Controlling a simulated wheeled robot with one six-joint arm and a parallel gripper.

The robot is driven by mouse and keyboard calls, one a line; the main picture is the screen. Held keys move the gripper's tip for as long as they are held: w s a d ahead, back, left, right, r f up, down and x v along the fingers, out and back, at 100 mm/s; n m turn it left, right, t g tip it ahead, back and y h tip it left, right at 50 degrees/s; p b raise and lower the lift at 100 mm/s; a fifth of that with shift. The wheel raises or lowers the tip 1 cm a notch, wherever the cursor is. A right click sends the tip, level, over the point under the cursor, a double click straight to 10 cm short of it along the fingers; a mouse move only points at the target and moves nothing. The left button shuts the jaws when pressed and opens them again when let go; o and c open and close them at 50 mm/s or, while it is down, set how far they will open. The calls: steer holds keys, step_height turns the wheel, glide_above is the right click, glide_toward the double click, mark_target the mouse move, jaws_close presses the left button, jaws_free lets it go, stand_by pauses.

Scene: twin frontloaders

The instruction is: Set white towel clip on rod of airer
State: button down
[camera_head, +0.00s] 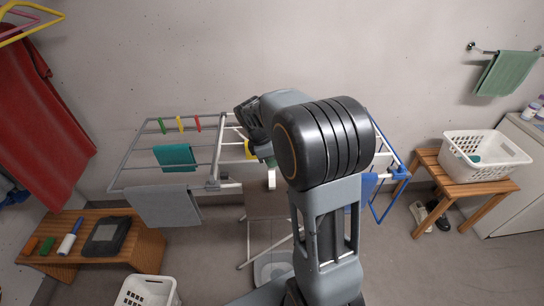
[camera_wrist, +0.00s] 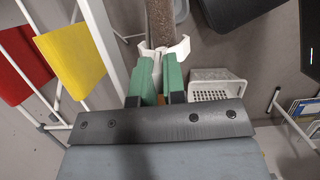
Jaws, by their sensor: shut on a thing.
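My gripper (camera_wrist: 160,72) shows green fingers in the wrist view, shut on the white towel clip (camera_wrist: 178,49). The clip's pale arms spread out beyond the fingertips. In the head view the clip (camera_head: 271,183) shows as a small white piece below my gripper (camera_head: 266,162), partly hidden by my arm. The airer (camera_head: 218,150) stands behind my arm, with pale rods and cloths on it. A pale airer bar (camera_wrist: 103,40) runs left of the fingers in the wrist view. I cannot tell whether the clip touches any rod.
A yellow cloth (camera_wrist: 75,62) and a red cloth (camera_wrist: 20,62) hang left of my gripper. A teal cloth (camera_head: 175,157) and grey towel (camera_head: 163,205) hang on the airer's left side. A wooden bench (camera_head: 145,240) is left; a white basket (camera_head: 485,157) is right.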

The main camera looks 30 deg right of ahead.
steer(key=shift+f+b, duration=0.75)
steer(key=shift+f, duration=0.75)
steer(key=shift+c, duration=2.2)
jaws_free()
steer(key=shift+o, duration=0.2)
steer(key=o, duration=0.4)
